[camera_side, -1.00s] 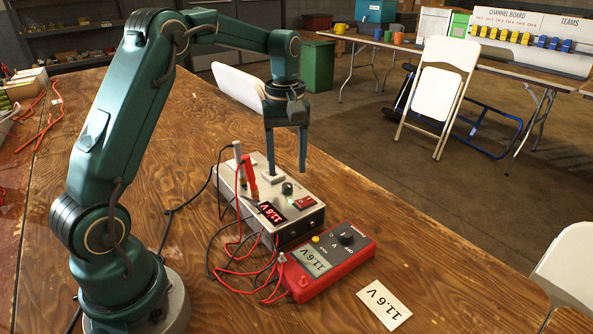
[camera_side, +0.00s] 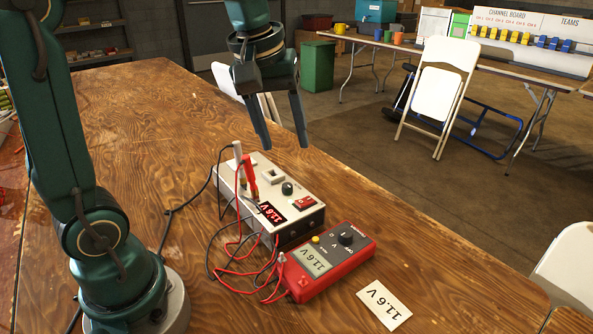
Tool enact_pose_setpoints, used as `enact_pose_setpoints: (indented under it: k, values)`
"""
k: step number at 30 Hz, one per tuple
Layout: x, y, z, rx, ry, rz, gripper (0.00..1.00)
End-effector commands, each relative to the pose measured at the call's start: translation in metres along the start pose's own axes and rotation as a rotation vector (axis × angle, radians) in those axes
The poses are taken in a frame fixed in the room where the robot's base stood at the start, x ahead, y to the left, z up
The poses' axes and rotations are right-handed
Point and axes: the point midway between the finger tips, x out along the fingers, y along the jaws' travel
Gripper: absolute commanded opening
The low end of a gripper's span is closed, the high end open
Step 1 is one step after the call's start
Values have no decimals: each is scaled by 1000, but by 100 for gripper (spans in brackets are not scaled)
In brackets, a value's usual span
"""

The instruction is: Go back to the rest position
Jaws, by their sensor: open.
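My gripper (camera_side: 284,138) is open and empty. It hangs above the back edge of the grey power supply box (camera_side: 302,215), its two fingers apart and pointing down, clear of the box.
A white card (camera_side: 383,305) reading 11.6 V lies on the wooden table (camera_side: 440,265). Red and black leads (camera_side: 238,265) loop in front of the box. A folding chair (camera_side: 437,95) stands beyond the table. The table's left and back areas are largely clear.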

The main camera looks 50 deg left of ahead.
Motion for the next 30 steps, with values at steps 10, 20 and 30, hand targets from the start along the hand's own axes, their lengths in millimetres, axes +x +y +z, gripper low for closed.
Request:
enact_pose_setpoints:
  k: [10, 20, 30]
  values:
    - [-19, -28, 82, 396, 136, 122, 59]
    - [16, -56, 124, 729, 174, 127, 59]
    - [14, -53, 121, 772, 192, 129, 59]
